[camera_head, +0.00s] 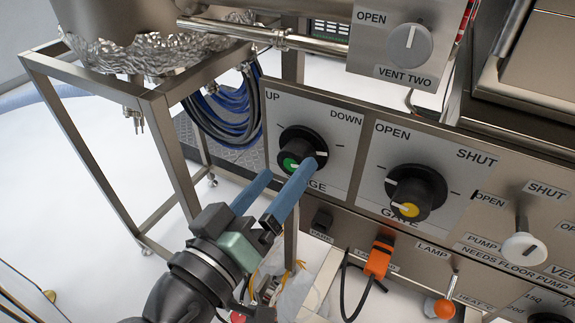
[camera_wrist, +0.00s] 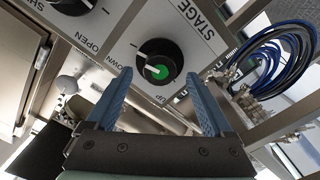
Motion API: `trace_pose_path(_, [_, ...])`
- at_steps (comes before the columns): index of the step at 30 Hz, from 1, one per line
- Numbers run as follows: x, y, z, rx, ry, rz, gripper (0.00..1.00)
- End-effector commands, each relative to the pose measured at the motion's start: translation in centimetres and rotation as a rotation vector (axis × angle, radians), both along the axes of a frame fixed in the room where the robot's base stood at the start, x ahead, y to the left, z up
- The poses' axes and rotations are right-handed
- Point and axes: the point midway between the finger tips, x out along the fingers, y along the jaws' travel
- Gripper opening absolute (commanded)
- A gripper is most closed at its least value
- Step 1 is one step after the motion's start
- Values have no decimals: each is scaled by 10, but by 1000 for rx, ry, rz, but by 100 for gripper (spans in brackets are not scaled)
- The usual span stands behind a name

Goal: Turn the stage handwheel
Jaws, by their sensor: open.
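The stage handwheel (camera_head: 298,143) is a black round knob with a green centre and a white pointer line, on a grey panel marked UP and DOWN. In the wrist view the handwheel (camera_wrist: 160,62) shows beside the word STAGE. My gripper (camera_head: 288,168) is open, its two blue fingers pointing at the handwheel. In the wrist view the gripper (camera_wrist: 159,76) has the handwheel between and just beyond its fingertips, with gaps on both sides. I cannot tell how far the tips are from the panel. A finger hides part of the STAGE label in the head view.
A similar gate knob (camera_head: 415,193) with a yellow centre sits to the right. The vent two knob (camera_head: 410,46) is above on a raised box. A metal frame (camera_head: 165,150) stands left, with blue cables (camera_head: 225,110) behind. An orange plug (camera_head: 379,259) is below.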

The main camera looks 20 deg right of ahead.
Motion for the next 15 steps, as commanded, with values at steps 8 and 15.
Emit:
trace_pose_path(8, [-38,51,-1,0,2,7,86])
trace_pose_path(15, [-58,76,0,0,0,2,86])
